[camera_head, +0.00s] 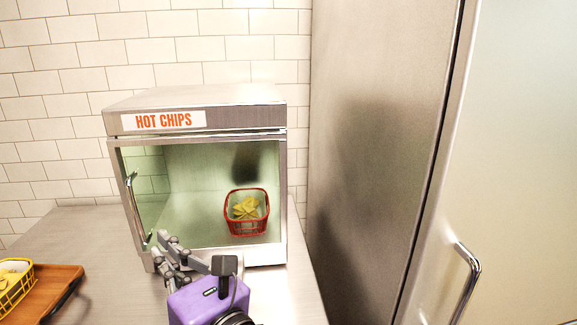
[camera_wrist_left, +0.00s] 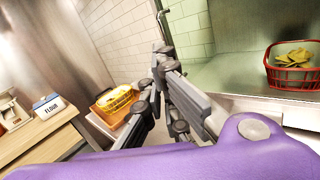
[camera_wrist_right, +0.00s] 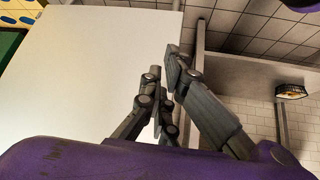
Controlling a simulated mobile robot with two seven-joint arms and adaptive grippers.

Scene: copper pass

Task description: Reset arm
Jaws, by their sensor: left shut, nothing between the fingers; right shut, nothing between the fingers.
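My left gripper (camera_head: 160,246) is shut and empty, low in front of the left part of the steel HOT CHIPS cabinet (camera_head: 215,97). Its closed fingers also show in the left wrist view (camera_wrist_left: 165,62). A red basket of yellow chips (camera_head: 247,222) stands inside the cabinet, to the right of and apart from the fingers. A vertical handle (camera_head: 134,208) is at the cabinet's left front edge. I cannot tell whether a glass door covers the front. My right gripper (camera_wrist_right: 164,80) shows only in the right wrist view, shut and empty, pointing up past a pale panel.
A wooden tray (camera_head: 62,287) with a yellow basket (camera_head: 16,291) is on the counter at the lower left. A tall steel fridge with a handle (camera_head: 467,282) stands on the right. A box marked FLOUR (camera_wrist_left: 46,104) sits on a wooden surface in the left wrist view.

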